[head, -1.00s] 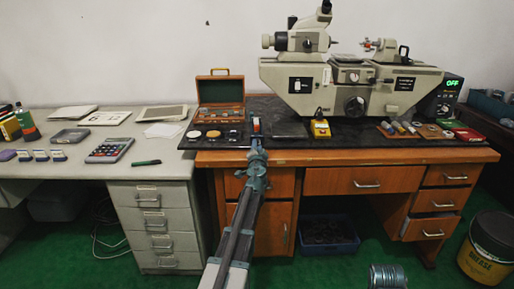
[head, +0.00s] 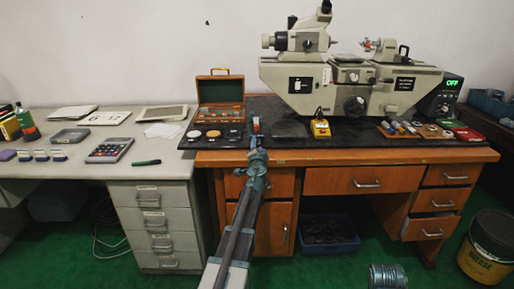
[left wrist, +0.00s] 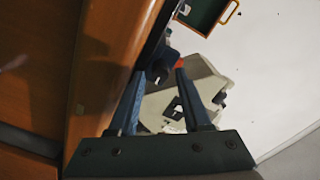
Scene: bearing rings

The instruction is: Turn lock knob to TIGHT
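The beige measuring machine (head: 300,90) stands on the black desk top. A dark round knob (head: 355,106) is on its front, and smaller knobs are near its middle. I cannot read a TIGHT mark or tell which one is the lock knob. My left gripper (head: 256,124) is at the desk's front edge, left of the machine and well apart from its front knob. In the left wrist view its two blue fingers (left wrist: 162,74) stand apart with a gap. A dark part and a red spot show near the fingertips; I cannot tell what they are. My right gripper is not in view.
A yellow box (head: 320,129) stands before the machine. Small parts (head: 405,128) lie at right, beside a control box reading OFF (head: 440,98).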

